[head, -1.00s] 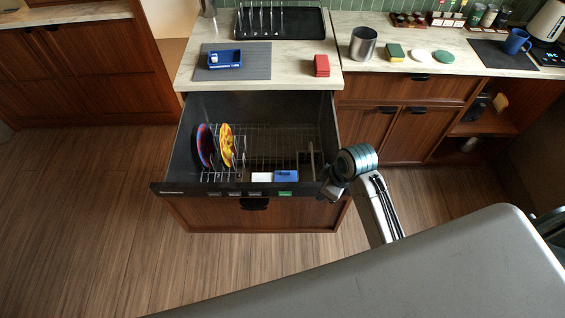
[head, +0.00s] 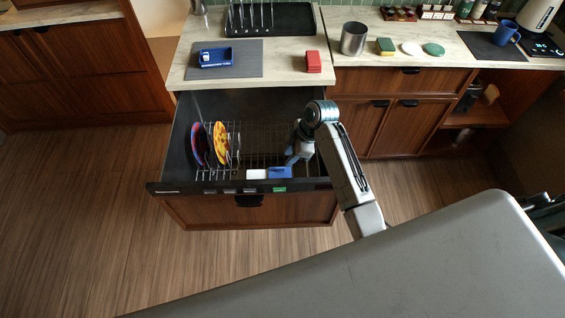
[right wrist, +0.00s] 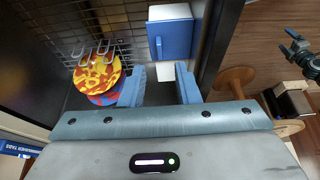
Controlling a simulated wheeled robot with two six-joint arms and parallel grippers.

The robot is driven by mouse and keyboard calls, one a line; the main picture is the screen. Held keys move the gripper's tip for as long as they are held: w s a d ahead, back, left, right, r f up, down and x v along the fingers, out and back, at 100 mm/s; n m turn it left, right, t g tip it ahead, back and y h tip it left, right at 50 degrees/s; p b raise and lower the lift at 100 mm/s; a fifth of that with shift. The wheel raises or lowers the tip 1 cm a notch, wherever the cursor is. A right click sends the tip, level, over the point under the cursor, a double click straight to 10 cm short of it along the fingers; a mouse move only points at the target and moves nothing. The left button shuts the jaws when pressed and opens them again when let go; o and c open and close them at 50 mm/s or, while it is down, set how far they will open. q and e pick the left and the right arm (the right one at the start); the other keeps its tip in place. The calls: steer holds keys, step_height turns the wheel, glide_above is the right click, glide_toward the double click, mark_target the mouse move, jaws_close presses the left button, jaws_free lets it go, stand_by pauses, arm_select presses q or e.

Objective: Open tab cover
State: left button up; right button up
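The tab cover (head: 280,172) is a blue lid at the front of the pulled-out dishwasher drawer (head: 178,187). It lies flat and looks shut. A white part (head: 257,174) sits beside it. My right gripper (head: 292,159) is inside the drawer, just above and near the cover. Its blue fingers (right wrist: 160,82) are apart and empty, with the cover beyond their tips. I cannot make out my left gripper.
A wire rack (head: 255,140) fills the drawer. A red-blue plate (head: 199,145) and a yellow-orange plate (head: 220,143) stand at its left. The drawer's front wall is close to my right gripper. A blue tray (head: 216,57) and red block (head: 313,62) are on the counter.

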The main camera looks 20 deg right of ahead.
mark_target(280, 168)
steer(key=p+x, duration=0.1)
steer(key=x, duration=0.4)
steer(key=shift+w+a+f, duration=0.1)
steer(key=shift+a+f, duration=0.2)
steer(key=shift+f, duration=0.45)
jaws_close()
